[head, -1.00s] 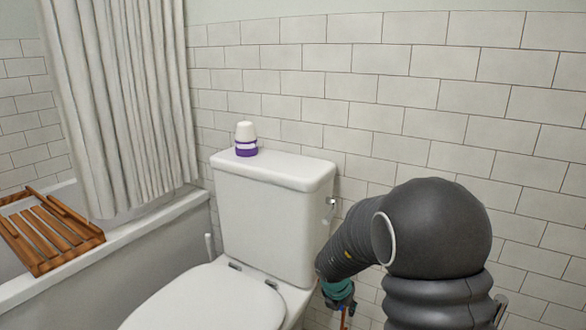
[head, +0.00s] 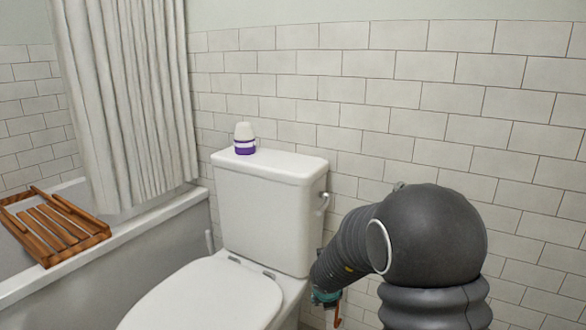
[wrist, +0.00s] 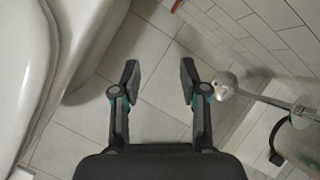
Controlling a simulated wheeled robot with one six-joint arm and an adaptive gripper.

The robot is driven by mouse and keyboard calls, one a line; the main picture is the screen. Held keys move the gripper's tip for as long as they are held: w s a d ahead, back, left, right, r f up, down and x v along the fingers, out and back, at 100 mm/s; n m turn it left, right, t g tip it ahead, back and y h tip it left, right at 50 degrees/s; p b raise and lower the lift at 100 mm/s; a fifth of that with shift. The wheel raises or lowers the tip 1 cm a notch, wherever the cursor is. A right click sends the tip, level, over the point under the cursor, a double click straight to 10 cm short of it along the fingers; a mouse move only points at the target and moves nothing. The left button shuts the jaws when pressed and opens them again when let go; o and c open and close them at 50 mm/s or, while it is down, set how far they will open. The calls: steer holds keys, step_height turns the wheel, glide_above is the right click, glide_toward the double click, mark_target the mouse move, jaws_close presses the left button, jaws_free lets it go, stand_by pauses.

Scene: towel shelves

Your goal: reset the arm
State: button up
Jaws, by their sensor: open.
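My gripper (wrist: 158,82) is open and empty in the wrist view, its two dark fingers apart above the grey tiled floor (wrist: 150,45). In the head view my dark arm comes up at the lower right and bends down beside the toilet. The gripper end there is mostly hidden low by the toilet's right side, with only a teal part showing.
The toilet tank (head: 268,215) stands left of my arm, with a white and purple bottle (head: 244,139) on its lid. A tub (head: 110,260) with a wooden rack (head: 55,228) is at left. In the wrist view a metal holder (wrist: 295,115) is close at right.

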steer(key=s+a+r+n+y, duration=0.3)
steer(key=s+a+r+n, duration=0.15)
steer(key=n, duration=0.65)
steer(key=s+a+r+n+y, duration=0.3)
steer(key=s+a+r+n, duration=0.15)
steer(key=n, duration=0.55)
steer(key=s+d+r+n+h, duration=0.1)
steer(key=s+d+r+n, duration=0.2)
steer(key=s, duration=0.5)
steer(key=s+d+r+n+h, duration=0.2)
steer(key=s+d+r+n, duration=0.2)
steer(key=s+d+n, duration=0.2)
steer(key=s+d+r+n+h, duration=0.2)
steer(key=s+d+r+n, duration=0.2)
steer(key=s, duration=0.7)
steer(key=shift+d+r+n+g, duration=0.15)
steer(key=shift+d+n+g, duration=0.2)
steer(key=shift+d, duration=0.9)
